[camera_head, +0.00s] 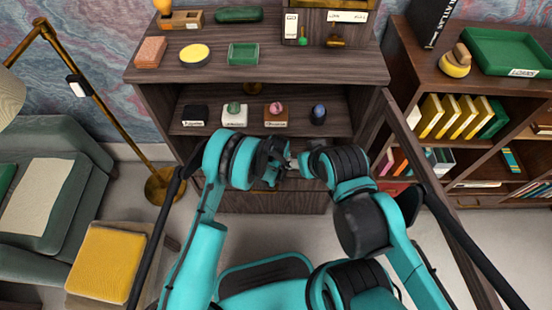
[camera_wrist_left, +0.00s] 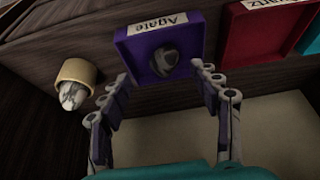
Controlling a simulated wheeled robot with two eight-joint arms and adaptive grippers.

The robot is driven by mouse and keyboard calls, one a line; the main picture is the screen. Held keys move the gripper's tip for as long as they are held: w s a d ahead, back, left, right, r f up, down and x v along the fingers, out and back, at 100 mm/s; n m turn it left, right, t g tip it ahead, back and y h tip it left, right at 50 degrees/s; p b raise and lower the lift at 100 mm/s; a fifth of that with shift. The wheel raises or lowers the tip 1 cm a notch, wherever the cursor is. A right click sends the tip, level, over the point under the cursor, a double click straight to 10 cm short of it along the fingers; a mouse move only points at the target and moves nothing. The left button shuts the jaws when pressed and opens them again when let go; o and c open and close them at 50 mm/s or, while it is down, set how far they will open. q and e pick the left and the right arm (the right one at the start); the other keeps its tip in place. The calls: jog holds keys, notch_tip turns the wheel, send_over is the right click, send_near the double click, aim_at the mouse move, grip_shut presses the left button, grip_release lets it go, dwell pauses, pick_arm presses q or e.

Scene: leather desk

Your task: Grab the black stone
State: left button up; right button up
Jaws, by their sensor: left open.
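In the left wrist view a rounded dark grey-black stone (camera_wrist_left: 163,62) lies in a purple tray (camera_wrist_left: 128,47) labelled "Agate"; the label appears upside down. My left gripper (camera_wrist_left: 163,82) is open and empty, with its two fingers spread below and to either side of the stone, apart from it. In the head view my left gripper (camera_head: 272,172) is low in front of the shelf unit, mostly covered by its own arm. The stone and tray cannot be made out there. The end of my right arm is close beside it, but its fingers cannot be made out.
In the left wrist view a red tray (camera_wrist_left: 252,40) is right of the purple one, and a tan cup (camera_wrist_left: 77,72) with a pale stone is left. In the head view several specimens on small bases stand on the shelf (camera_head: 350,122) above, including a dark egg-shaped one (camera_head: 318,112).

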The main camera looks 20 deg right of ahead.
pick_arm(q)
jog(key=x, duration=0.1)
jog(key=b+x, duration=0.2)
jog(key=x, duration=0.1)
jog(key=shift+a+f, duration=0.1)
jog(key=shift+a, duration=0.3)
jog(key=shift+w+d+f, duration=0.1)
jog(key=shift+w+f, duration=0.05)
jog(key=shift+f, duration=0.2)
jog(key=shift+r, duration=0.1)
jog(key=shift+c, duration=0.9)
jog(key=c, duration=1.1)
